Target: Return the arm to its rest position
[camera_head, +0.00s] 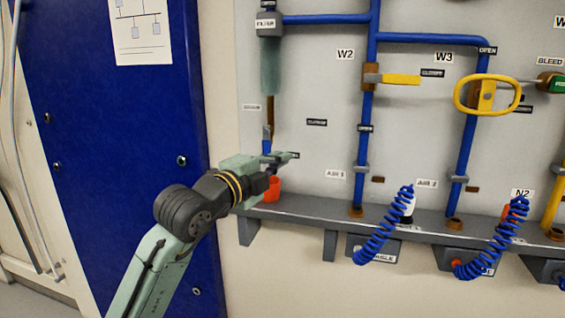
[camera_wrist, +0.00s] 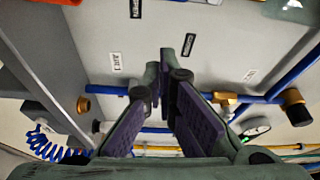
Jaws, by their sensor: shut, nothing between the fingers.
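My arm (camera_head: 160,262) is raised and reaches up from the lower left toward the panel in the head view. My gripper (camera_head: 289,157) is in front of the panel's left part, with its fingers pointing right. It is near the lower end of the pipe below the filter (camera_head: 270,25). In the wrist view my gripper (camera_wrist: 161,70) has its fingertips together with nothing held. I cannot tell whether the fingers touch the panel.
A grey panel (camera_head: 320,95) carries blue pipes and valves, including a yellow-handled one (camera_head: 401,80) and a yellow ring (camera_head: 488,94). A ledge (camera_head: 320,222) runs below, with coiled blue hoses (camera_head: 385,232). A red cup-like part (camera_head: 272,189) sits beside my gripper. A blue door (camera_head: 110,130) stands left.

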